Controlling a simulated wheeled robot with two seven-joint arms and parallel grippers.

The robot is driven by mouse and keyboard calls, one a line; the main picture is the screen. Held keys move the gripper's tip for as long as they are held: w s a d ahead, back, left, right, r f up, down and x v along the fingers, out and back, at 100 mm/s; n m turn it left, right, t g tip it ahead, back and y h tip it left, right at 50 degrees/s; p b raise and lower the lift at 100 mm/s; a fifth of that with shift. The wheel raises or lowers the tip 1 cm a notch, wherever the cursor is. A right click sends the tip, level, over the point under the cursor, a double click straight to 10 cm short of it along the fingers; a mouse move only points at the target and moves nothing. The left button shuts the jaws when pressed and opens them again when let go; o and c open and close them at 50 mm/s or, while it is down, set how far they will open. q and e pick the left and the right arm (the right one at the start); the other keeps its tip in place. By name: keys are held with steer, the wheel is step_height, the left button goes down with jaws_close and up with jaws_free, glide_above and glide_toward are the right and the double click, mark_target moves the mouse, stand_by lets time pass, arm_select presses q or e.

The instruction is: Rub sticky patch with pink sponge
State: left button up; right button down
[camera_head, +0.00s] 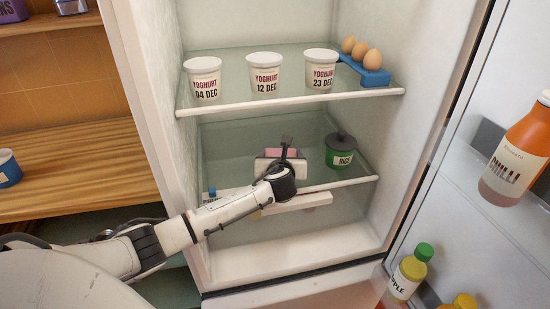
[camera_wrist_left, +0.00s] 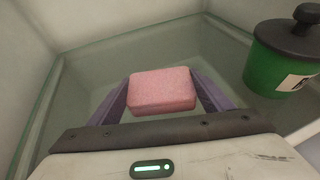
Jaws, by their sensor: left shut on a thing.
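My left gripper (camera_wrist_left: 162,97) is shut on the pink sponge (camera_wrist_left: 162,90), which sits between its two purple fingers in the left wrist view. In the head view the left arm reaches into the open fridge, and the gripper (camera_head: 285,145) is over the lower glass shelf (camera_head: 230,140). Part of the sponge (camera_head: 273,152) shows as a pink strip there. I cannot tell whether the sponge touches the shelf. No sticky patch can be made out; the gripper and arm hide part of the shelf. My right gripper is not in view.
A green RICE jar (camera_head: 341,150) stands on the same shelf, just right of the gripper. Several yoghurt tubs (camera_head: 265,73) and a blue egg holder (camera_head: 364,72) stand on the shelf above. The open door at right holds bottles (camera_head: 520,150).

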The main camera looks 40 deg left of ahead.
arm_select(q)
steer(key=shift+s+d+f+p, duration=0.1)
steer(key=shift+s+d+p, duration=0.1)
steer(key=shift+s+d, duration=0.3)
steer(key=shift+s+d+f+p, duration=0.15)
steer(key=shift+s+d, duration=0.1)
steer(key=shift+d, duration=0.35)
steer(key=shift+s+d+r, duration=0.15)
steer(key=shift+s+d, duration=0.7)
steer(key=shift+d, duration=0.15)
steer(key=shift+s+d+r, duration=0.1)
steer(key=shift+s+d, duration=0.75)
steer(key=shift+d, duration=0.1)
steer(key=shift+w+a, duration=1.7)
steer(key=shift+a, duration=0.3)
steer(key=shift+w+a+f, duration=0.15)
steer(key=shift+w+a, duration=0.6)
steer(key=shift+a, duration=0.2)
steer(key=shift+r, duration=1.3)
